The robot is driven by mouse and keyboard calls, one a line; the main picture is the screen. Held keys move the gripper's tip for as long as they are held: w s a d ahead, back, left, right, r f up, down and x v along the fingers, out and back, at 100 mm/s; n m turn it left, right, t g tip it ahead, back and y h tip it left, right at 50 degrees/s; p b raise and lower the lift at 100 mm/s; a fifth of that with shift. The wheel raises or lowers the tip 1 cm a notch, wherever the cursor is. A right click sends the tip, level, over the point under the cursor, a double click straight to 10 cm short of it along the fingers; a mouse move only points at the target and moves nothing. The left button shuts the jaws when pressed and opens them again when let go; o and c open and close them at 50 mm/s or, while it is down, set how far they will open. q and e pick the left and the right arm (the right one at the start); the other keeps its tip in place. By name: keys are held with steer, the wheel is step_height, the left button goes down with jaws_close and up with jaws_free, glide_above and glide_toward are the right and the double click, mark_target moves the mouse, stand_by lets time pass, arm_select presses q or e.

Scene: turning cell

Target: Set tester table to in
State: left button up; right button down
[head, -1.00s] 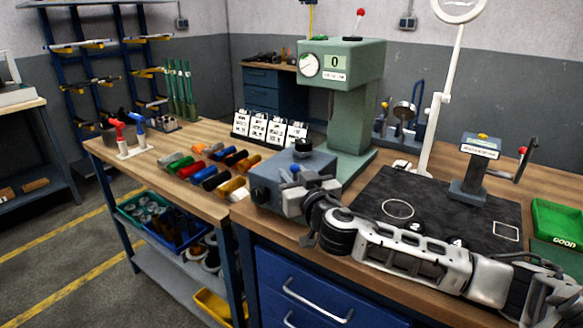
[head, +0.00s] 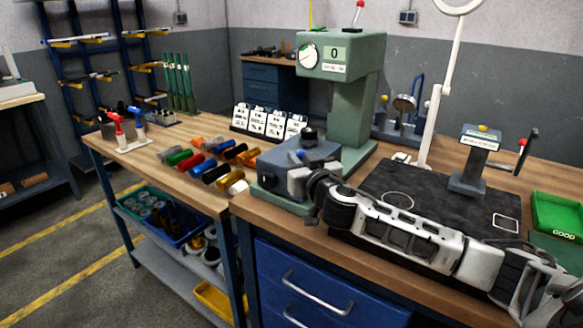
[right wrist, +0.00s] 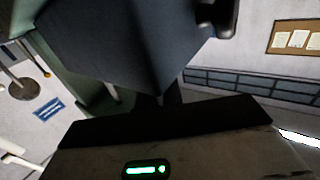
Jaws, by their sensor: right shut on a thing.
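The tester is a green machine (head: 352,110) with a dial and a display reading 0. Its table, a grey block (head: 272,176) with a black knob on top, sits on the green base in front of the column. A small blue knob (head: 300,153) shows at the block's near right side. My right gripper (head: 298,182) is at that side, shut on a part of the table; the fingers hide what exactly they hold. In the right wrist view the dark block (right wrist: 130,40) fills the upper middle, and the fingertips are hard to make out. My left gripper is not in view.
Coloured cylinders (head: 208,165) lie left of the tester, with number cards (head: 268,122) behind. A black mat (head: 400,186) with a small stand (head: 476,160) lies right, under my right arm. A green bin (head: 556,215) is at the far right.

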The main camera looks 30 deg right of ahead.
mark_target(323, 147)
steer(key=w+d, duration=0.1)
steer(key=d, duration=0.2)
steer(key=w+d, duration=0.1)
steer(key=d, duration=0.2)
steer(key=w+d+b, duration=0.1)
steer(key=w+d, duration=0.1)
steer(key=d, duration=0.2)
steer(key=shift+w, duration=0.1)
steer(key=shift+d+r, duration=0.15)
steer(key=shift+d, duration=0.15)
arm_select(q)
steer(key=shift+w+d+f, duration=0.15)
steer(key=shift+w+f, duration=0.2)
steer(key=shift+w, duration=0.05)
arm_select(e)
steer(key=shift+r, duration=0.1)
steer(key=shift+d, duration=0.1)
steer(key=c, duration=1.6)
jaws_free()
steer(key=shift+w, duration=0.1)
steer(key=shift+o, duration=0.2)
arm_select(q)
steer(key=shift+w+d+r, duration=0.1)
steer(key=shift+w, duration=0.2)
